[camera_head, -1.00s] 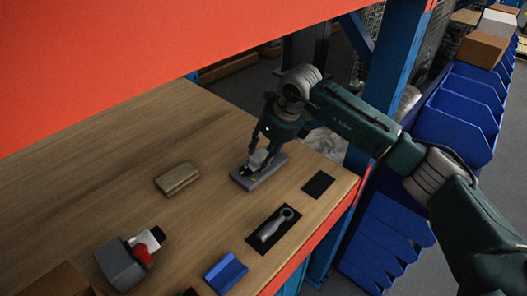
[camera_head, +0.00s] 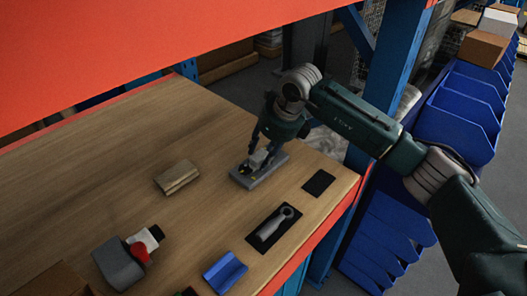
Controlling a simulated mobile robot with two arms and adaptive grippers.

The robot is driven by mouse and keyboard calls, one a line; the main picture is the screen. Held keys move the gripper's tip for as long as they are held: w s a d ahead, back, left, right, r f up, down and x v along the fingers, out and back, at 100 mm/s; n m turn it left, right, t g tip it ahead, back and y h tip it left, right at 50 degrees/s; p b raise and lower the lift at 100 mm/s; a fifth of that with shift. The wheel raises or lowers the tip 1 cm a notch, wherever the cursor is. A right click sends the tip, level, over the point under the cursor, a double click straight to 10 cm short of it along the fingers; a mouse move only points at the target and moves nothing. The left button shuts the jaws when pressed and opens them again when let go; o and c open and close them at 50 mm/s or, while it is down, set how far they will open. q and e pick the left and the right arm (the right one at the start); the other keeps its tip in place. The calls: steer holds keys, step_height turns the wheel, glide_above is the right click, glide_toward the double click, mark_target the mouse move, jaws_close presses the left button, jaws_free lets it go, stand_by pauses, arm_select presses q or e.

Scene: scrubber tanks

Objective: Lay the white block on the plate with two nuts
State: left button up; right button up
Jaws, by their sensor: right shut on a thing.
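The grey plate (camera_head: 262,176) lies on the wooden shelf near its right part. Small dark and yellowish details show on it; the two nuts are too small to tell apart. My right gripper (camera_head: 260,157) points down over the plate, shut on a small whitish block (camera_head: 259,157). The block is at or just above the plate's top; I cannot tell whether it touches. The fingers hide part of the block and plate. My left gripper is not in view.
A tan block (camera_head: 177,177) lies left of the plate. A wrench-like part (camera_head: 275,227) lies on a black mat, with a dark pad (camera_head: 319,183) nearby. A blue block (camera_head: 225,272) and a grey device (camera_head: 118,264) are in front. A blue upright (camera_head: 394,85) stands behind my right arm.

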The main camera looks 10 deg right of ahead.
steer(key=o, duration=1.4)
steer(key=shift+o, duration=0.3)
steer(key=o, duration=0.8)
steer(key=shift+r, duration=0.1)
steer(key=shift+r+p, duration=1.65)
steer(key=shift+r, duration=1.8)
steer(key=shift+s+d+f, duration=0.1)
